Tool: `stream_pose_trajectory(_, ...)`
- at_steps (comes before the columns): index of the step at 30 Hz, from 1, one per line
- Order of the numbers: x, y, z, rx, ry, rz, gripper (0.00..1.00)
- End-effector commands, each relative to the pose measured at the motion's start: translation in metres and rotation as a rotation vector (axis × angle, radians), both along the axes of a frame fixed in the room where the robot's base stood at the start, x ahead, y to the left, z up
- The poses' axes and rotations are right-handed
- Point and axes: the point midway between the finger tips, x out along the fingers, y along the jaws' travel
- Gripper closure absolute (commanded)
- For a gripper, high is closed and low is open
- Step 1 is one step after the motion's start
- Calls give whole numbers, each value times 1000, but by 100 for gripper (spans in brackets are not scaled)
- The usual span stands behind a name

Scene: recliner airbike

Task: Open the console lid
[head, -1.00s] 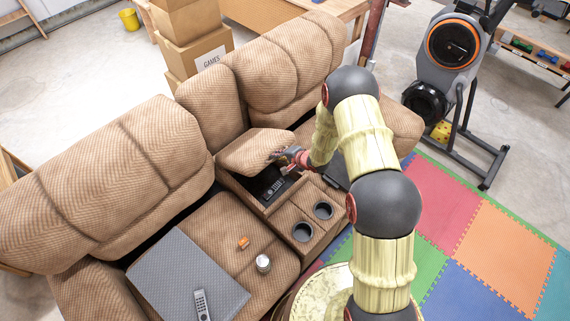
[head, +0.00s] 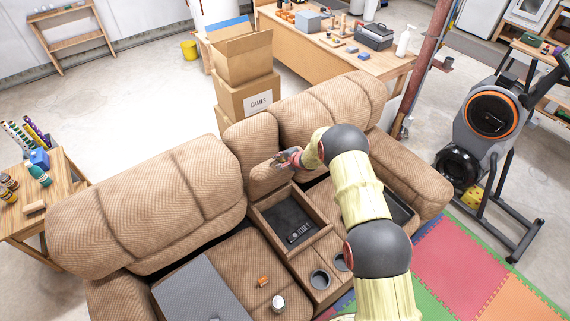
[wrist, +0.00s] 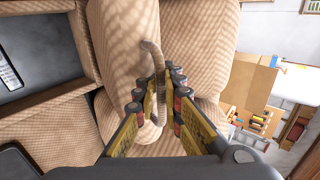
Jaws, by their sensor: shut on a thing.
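The console lid (head: 264,180) is a tan padded piece on the sofa, tilted steeply up toward the backrest. The console box (head: 318,213) below it is open, with a remote (head: 299,233) inside on a dark floor. My gripper (head: 285,158) is at the top edge of the lid. In the wrist view the lid (wrist: 120,45) fills the upper middle, with a tan strap loop (wrist: 151,47) on it. My gripper (wrist: 159,90) is shut on this strap, which passes between its fingers.
Two cupholders (head: 320,280) sit in front of the box. A can (head: 277,303), a small orange object (head: 263,281) and a grey panel (head: 203,292) lie on the left seat. Cardboard boxes (head: 245,92) stand behind the sofa. An exercise bike (head: 490,130) is at right.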

Motion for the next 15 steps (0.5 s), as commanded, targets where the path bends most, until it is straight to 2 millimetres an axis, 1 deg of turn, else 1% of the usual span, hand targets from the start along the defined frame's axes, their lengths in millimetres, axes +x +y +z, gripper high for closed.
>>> stream_pose_trajectory(1,7,3,8,4,-8,-2,100)
stream_pose_trajectory(4,12,6,10,4,-10,-1,100)
stream_pose_trajectory(15,16,8,10,5,-10,-2,100)
